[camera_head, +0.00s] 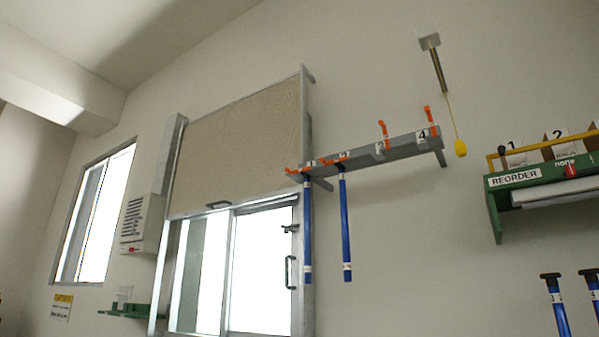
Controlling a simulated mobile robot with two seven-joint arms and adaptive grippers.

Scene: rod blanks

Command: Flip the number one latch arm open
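A grey wall rail (405,148) carries numbered plates and orange latch arms. The number one latch arm (293,171) is at the rail's left end, beside the plate marked 1, and lies low, roughly level. The number two latch arm (333,160) also lies low. The latch arms by plates 3 (383,129) and 4 (428,114) stand upright. A blue rod (307,228) hangs under position one and another blue rod (345,225) under position two. Neither of my grippers is in view.
A window with a part-lowered blind (240,150) is behind the rail's left end. A yellow pull (460,148) hangs on a cord at the upper right. A green REORDER shelf (495,208) is at right, with blue rods (558,305) below it.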

